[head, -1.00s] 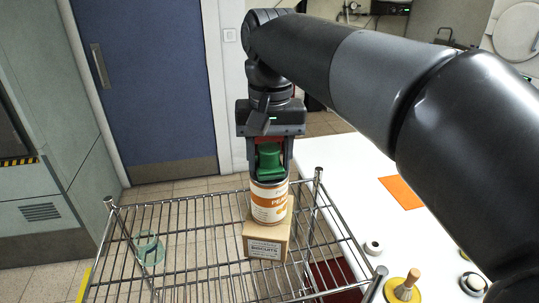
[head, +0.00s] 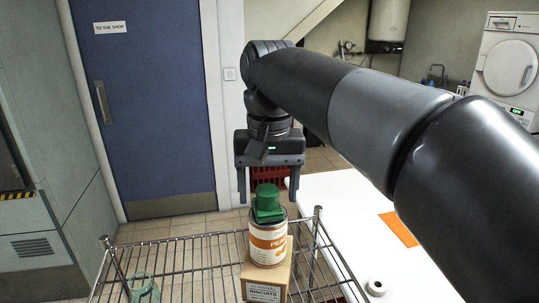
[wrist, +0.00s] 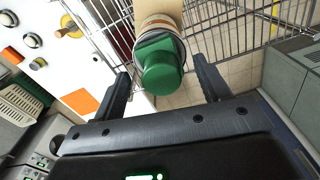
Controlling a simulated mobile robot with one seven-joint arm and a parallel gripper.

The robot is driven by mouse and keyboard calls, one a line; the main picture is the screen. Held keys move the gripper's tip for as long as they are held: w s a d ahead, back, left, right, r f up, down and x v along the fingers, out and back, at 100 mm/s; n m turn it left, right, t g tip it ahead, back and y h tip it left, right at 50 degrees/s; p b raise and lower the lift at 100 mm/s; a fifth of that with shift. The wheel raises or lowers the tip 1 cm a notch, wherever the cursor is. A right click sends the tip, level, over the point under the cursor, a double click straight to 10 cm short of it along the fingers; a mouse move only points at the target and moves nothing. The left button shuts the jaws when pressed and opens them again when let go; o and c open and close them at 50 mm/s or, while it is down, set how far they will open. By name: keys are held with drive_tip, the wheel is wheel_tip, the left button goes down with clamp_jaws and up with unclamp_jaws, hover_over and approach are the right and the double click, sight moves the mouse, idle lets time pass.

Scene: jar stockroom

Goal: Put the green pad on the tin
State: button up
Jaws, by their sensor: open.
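The green pad (head: 268,213), a block with a round knob, sits on top of the tin (head: 268,244), which has a white and orange label. The tin stands upright on a cardboard box (head: 264,277) marked biscuits, on a wire rack. My gripper (head: 267,196) is open above the pad, its fingers to either side of the knob and apart from it. In the wrist view the pad (wrist: 161,66) shows between the open fingers, with the tin (wrist: 158,24) partly hidden behind it.
The wire rack (head: 190,247) has upright corner posts. A pale green glass item (head: 145,290) is at its left. A white table (head: 345,205) at right bears an orange sheet (head: 399,229) and a white roll (head: 376,286). A red crate (head: 270,178) is behind my gripper.

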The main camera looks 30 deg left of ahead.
sight(270, 190)
wheel_tip(270, 190, up, 10)
idle(0.4)
drive_tip(key=shift+w+d, duration=0.1)
drive_tip(key=shift+d, duration=0.05)
drive_tip(key=w+d+f+m+t, duration=0.1)
drive_tip(key=w+d+f, duration=0.15)
drive_tip(key=d, duration=0.45)
drive_tip(key=w+d+f+m+t+y, duration=0.1)
drive_tip(key=d+f+m, duration=0.15)
drive_tip(key=d, duration=0.55)
drive_tip(key=w+d+f+t, duration=0.1)
drive_tip(key=d+f, duration=0.2)
drive_tip(key=d, duration=0.4)
drive_tip(key=s+d+f+m+t, duration=0.1)
drive_tip(key=s+d+f, duration=0.2)
drive_tip(key=d+f, duration=0.2)
drive_tip(key=s+d+f+m+t, duration=0.1)
drive_tip(key=s+d+f, duration=0.2)
drive_tip(key=d+f, duration=0.3)
drive_tip(key=s+d+f+m+h, duration=0.1)
drive_tip(key=s+d+f+m, duration=0.1)
drive_tip(key=d+f, duration=0.4)
drive_tip(key=shift+s+d+t, duration=0.4)
drive_tip(key=shift+s+d, duration=0.05)
drive_tip(key=shift+d, duration=0.1)
